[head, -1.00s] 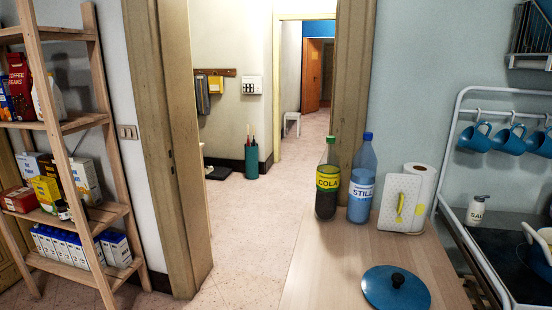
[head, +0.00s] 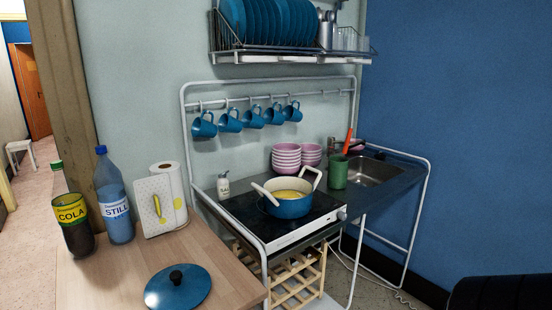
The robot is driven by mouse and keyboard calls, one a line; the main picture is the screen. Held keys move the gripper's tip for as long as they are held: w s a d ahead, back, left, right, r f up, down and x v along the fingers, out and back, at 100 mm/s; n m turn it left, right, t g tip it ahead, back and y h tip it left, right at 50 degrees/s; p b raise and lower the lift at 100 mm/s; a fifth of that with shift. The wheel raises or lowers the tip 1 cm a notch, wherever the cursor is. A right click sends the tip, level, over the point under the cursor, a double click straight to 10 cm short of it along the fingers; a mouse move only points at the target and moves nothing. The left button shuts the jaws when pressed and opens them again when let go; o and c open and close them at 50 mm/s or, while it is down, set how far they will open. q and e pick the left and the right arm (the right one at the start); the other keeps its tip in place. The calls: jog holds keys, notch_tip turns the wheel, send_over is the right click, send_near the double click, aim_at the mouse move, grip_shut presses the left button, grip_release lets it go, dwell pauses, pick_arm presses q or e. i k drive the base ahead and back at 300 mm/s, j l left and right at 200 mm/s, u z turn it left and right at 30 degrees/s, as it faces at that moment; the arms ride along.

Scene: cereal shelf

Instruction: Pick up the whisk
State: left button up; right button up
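I cannot make out a whisk for certain in the head view. A green cup (head: 338,172) stands beside the sink with a red-orange handle (head: 348,141) sticking up out of it; what is at the handle's lower end is hidden in the cup. Neither of my grippers shows in this view.
A blue pot (head: 288,206) with yellow contents sits on the hob (head: 317,218). Pink bowls (head: 287,158) are stacked behind it. The wooden counter (head: 215,250) holds a blue lid (head: 178,288), bottles (head: 115,205) and a paper towel roll (head: 168,180). The sink (head: 372,170) is at right.

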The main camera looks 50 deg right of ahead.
aim_at(346, 146)
jog(key=z, duration=2.1)
